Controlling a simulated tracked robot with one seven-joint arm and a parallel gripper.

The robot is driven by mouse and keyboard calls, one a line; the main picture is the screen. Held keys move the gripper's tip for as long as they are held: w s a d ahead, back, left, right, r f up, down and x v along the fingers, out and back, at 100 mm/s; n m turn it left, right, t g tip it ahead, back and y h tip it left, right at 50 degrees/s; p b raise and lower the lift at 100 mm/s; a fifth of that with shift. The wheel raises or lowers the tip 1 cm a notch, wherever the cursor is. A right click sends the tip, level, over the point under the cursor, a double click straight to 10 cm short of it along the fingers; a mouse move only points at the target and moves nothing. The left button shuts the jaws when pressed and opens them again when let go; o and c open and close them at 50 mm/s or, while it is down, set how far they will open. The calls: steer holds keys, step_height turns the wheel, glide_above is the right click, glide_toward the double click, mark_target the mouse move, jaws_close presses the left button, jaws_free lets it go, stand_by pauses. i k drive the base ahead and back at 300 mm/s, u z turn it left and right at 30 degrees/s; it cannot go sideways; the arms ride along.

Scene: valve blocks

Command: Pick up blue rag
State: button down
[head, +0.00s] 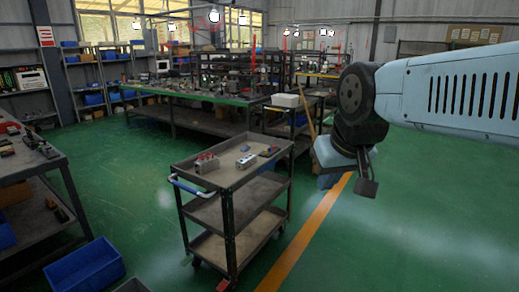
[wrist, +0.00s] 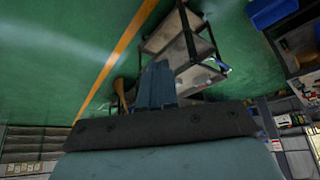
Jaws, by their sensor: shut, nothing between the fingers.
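A small blue and reddish item (head: 269,152) lies at the back right of the cart's top shelf. It may be the blue rag, but it is too small to be sure. The cart (head: 225,210) stands left of my gripper (head: 328,181), which hangs apart from it over the floor. In the wrist view the fingers of my gripper (wrist: 157,75) are together with nothing between them. The cart (wrist: 188,45) shows beyond them, and I cannot make out a rag there.
Two grey valve blocks (head: 206,162) (head: 246,160) sit on the cart's top. A workbench (head: 30,150) stands at the left, with a blue bin (head: 84,268) on the floor. A long green-edged bench (head: 215,98) is behind. Green floor at the right is clear.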

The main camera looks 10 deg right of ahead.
mark_target(245, 148)
steer(key=k, duration=1.1)
steer(key=z, duration=0.7)
steer(key=i, duration=1.4)
steer(key=z, duration=0.4)
steer(key=i, duration=2.15)
steer(key=u, duration=1.1)
steer(key=i, duration=0.8)
steer(key=u, duration=0.75)
steer(key=i, duration=0.35)
steer(key=u, duration=0.3)
